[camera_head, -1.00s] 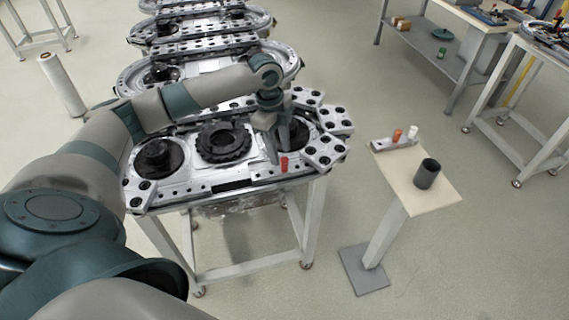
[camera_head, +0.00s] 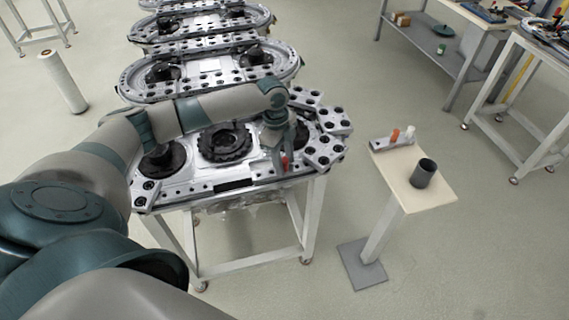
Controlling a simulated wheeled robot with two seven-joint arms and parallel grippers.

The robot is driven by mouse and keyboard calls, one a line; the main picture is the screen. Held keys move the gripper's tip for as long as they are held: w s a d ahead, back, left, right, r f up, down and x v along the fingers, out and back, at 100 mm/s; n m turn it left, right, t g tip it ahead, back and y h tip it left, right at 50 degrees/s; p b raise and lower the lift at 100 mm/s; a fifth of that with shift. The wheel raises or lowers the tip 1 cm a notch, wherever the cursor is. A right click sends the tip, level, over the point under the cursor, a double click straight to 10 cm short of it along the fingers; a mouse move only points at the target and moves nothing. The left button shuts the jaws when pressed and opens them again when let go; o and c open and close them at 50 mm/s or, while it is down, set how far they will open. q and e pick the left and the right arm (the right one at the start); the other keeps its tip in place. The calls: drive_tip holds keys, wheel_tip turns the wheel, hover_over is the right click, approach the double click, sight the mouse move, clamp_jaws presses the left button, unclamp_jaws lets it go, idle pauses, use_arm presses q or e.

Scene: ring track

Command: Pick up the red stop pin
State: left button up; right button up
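The red stop pin (camera_head: 285,163) stands upright near the front edge of the ring track table (camera_head: 205,193), right of its middle. My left gripper (camera_head: 284,166) points down at the pin, with its fingers on either side of the pin or just behind it. The fingers look apart, but I cannot tell whether they touch the pin. My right gripper is not in view.
A small pedestal stand (camera_head: 430,197) on the right holds a dark cup (camera_head: 423,173) and a block (camera_head: 380,146) with an orange pin (camera_head: 395,135) and a white pin (camera_head: 410,136). Dark toothed wheels, including one (camera_head: 224,144) in the middle, sit on the track. Floor between table and stand is clear.

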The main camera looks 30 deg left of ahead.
use_arm(q)
drive_tip(key=shift+c, duration=0.6)
clamp_jaws()
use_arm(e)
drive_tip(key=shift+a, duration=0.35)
